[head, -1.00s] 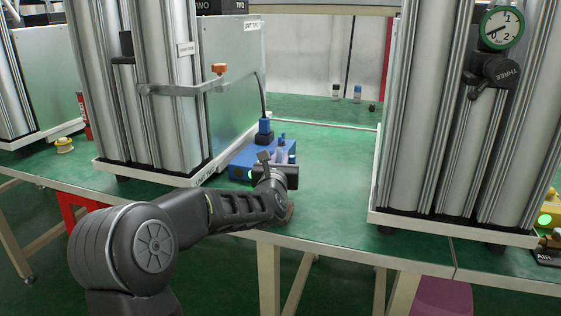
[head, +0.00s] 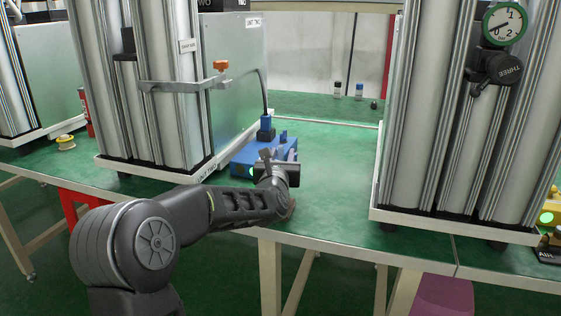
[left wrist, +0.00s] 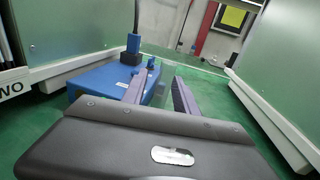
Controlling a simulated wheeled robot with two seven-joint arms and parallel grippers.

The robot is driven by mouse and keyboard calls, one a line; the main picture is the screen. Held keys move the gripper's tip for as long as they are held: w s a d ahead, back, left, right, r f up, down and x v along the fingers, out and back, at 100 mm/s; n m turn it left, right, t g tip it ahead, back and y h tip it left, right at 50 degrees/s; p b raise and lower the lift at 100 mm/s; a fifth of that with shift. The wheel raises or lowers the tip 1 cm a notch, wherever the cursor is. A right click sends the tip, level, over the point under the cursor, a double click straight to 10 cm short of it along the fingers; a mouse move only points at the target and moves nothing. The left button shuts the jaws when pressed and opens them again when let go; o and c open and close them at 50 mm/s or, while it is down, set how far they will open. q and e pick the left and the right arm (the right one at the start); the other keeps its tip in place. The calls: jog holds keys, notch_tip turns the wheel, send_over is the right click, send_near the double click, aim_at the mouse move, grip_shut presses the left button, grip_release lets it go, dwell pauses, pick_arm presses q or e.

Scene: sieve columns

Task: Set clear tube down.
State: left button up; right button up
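My left gripper (left wrist: 160,91) reaches over the green bench between the two column units. Its two purple-grey fingers stand apart in the left wrist view. A faint see-through shape, the clear tube (left wrist: 167,82), shows between them and seems to fill the gap at the tips. Its lower end is hidden, so I cannot tell whether it touches the bench. In the head view my left gripper (head: 277,170) is in front of the blue box, and the wrist hides the tube there. My right gripper is in neither view.
Column units stand left (head: 165,90) and right (head: 455,120). Small bottles (head: 358,91) stand at the back.

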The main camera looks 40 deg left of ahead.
pick_arm(q)
jog(key=v, duration=1.2)
dwell(0.6)
